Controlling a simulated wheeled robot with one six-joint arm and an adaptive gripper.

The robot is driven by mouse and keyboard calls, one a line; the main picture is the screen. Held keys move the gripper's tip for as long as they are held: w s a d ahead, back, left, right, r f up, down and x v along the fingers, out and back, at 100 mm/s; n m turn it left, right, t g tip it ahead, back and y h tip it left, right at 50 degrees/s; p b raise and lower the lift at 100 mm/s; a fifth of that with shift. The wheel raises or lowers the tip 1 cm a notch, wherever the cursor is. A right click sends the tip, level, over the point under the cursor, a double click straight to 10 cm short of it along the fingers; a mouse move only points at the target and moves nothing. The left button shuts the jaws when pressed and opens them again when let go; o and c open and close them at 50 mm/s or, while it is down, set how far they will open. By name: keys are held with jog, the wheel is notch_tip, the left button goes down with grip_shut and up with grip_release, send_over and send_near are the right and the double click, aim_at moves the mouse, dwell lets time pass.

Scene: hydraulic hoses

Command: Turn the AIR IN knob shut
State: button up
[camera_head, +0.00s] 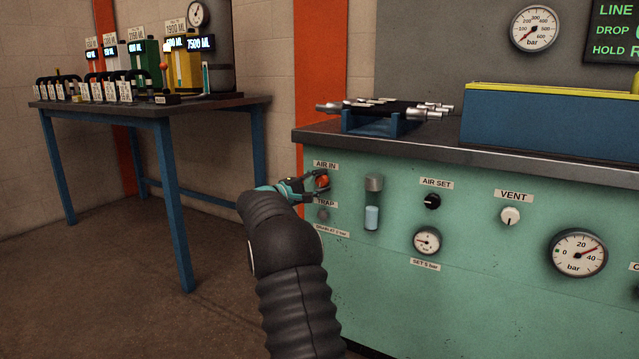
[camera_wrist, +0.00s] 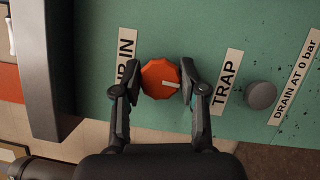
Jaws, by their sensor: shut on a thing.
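The AIR IN knob is an orange-red faceted knob (camera_head: 322,181) on the green panel's left end, under the AIR IN label (camera_head: 326,164). In the wrist view the knob (camera_wrist: 160,79) has a pale pointer mark aimed toward the picture's right. My gripper (camera_head: 312,184) is at the knob. In the wrist view my gripper's two fingers (camera_wrist: 160,82) stand on either side of the knob, shut on it. The knob's side surfaces are partly hidden by the fingertips.
The TRAP label (camera_wrist: 227,80) and a grey button (camera_wrist: 260,95) sit beside the knob. A filter bowl (camera_head: 372,205), AIR SET knob (camera_head: 432,201), VENT knob (camera_head: 510,216) and gauges (camera_head: 427,241) lie to the right. The worktop edge (camera_wrist: 45,70) overhangs above. A blue-legged table (camera_head: 160,118) stands left.

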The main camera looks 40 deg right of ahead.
jog(key=shift+n, duration=0.5)
jog(key=o, duration=1.1)
jog(key=shift+o, duration=0.2)
jog(key=shift+a, duration=0.1)
jog(key=a+f, duration=0.1)
jog(key=a, duration=1)
jog(key=shift+a+f, duration=0.15)
jog(key=shift+a, duration=0.2)
jog(key=shift+s, duration=0.1)
